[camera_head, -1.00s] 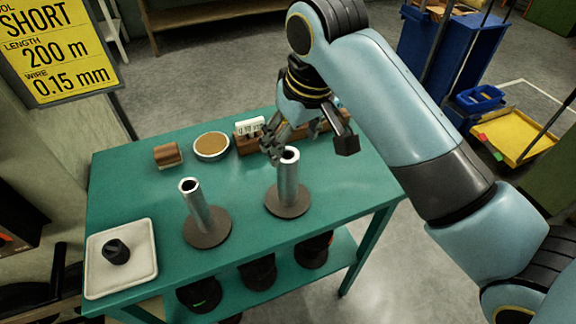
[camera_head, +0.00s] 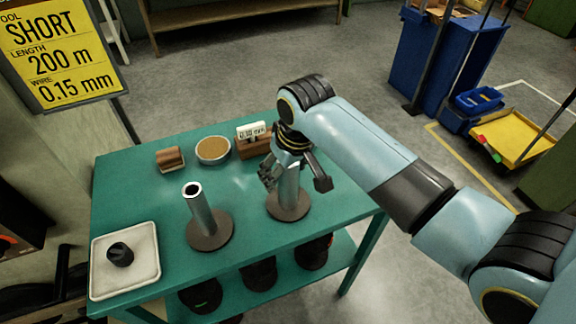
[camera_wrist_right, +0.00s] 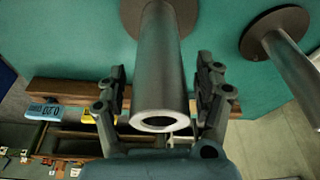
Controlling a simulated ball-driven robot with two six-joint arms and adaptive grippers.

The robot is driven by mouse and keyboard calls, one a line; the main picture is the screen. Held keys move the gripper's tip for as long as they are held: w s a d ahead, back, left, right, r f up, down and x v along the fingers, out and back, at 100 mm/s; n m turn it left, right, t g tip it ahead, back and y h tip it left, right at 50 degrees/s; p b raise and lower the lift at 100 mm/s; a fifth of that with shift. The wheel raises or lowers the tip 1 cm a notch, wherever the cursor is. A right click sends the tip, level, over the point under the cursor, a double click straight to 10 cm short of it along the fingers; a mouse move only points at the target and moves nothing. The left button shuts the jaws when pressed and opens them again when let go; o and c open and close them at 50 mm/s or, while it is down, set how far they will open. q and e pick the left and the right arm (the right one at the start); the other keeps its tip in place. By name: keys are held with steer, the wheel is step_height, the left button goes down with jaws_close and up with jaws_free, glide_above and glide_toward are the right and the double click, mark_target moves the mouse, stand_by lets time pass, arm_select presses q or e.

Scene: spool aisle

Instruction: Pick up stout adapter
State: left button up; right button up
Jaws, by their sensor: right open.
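Two grey metal tubes stand upright on round dark bases on the teal table (camera_head: 130,215). The right tube (camera_head: 289,190), which looks the stouter one, is partly hidden by my right gripper (camera_head: 295,180). In the right wrist view this tube (camera_wrist_right: 160,60) lies between the two fingers of my right gripper (camera_wrist_right: 160,78), its open end towards the camera. The fingers are open, with gaps on both sides of the tube. The left tube (camera_head: 201,212) stands apart, and it also shows at the right of the wrist view (camera_wrist_right: 288,58). My left gripper is out of view.
A white tray (camera_head: 146,272) with a black knob-like part (camera_head: 120,254) lies at the table's front left. A wooden block (camera_head: 170,157), a round tan-topped dish (camera_head: 213,149) and a wooden holder with a white label (camera_head: 251,132) stand at the back.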

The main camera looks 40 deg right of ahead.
jaws_close()
stand_by(0.3)
steer(key=shift+r, duration=0.1)
